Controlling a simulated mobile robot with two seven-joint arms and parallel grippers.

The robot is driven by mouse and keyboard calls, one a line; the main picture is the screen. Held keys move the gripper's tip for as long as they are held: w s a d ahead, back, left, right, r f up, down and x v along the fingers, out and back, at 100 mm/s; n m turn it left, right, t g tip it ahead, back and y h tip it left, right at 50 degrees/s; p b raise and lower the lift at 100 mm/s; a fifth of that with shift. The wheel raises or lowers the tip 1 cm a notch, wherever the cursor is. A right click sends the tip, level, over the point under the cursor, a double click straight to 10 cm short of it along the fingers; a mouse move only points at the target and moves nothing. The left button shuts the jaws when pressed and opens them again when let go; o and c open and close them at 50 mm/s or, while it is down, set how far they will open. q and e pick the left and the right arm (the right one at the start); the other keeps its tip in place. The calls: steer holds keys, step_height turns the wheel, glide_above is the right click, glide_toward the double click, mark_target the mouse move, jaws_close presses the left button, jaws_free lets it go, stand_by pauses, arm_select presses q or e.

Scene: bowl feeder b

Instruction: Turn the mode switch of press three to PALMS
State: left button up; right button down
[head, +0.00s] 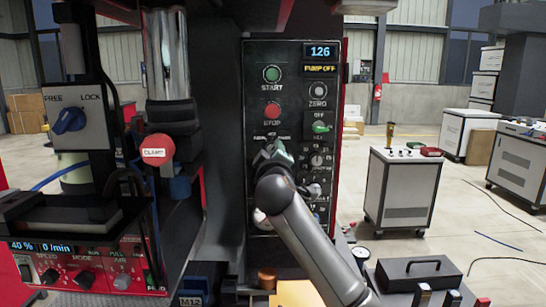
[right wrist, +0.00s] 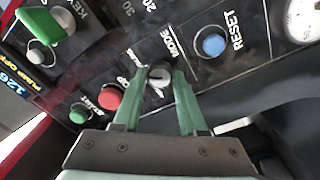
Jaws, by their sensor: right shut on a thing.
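The mode switch (right wrist: 159,76) is a small round knob with a pale face on a black panel, under the word MODE in the right wrist view. My right gripper (right wrist: 160,84) has its two green fingers shut on the knob, one on each side. Its pointer is too small and covered to read. In the head view my right gripper (head: 274,152) reaches the control panel (head: 291,52) just below the red STOP button and hides the switch. The labels above it are partly covered and hard to read. My left gripper is not in view.
Near the switch are the red STOP button (right wrist: 110,96), the green START button (right wrist: 79,114), the blue RESET button (right wrist: 213,45) and a green key (right wrist: 45,23). In the head view, a red CLAMP knob (head: 157,151) stands left of the panel. A wheeled cabinet (head: 398,192) stands at right.

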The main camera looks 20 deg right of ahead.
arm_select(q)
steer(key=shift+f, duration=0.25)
arm_select(e)
steer(key=shift+m, duration=0.9)
steer(key=shift+c, duration=2.3)
jaws_free()
arm_select(q)
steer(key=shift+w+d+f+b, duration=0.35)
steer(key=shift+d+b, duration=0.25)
steer(key=shift+b, duration=0.5)
arm_select(e)
steer(key=v, duration=1.2)
steer(key=shift+s, duration=0.25)
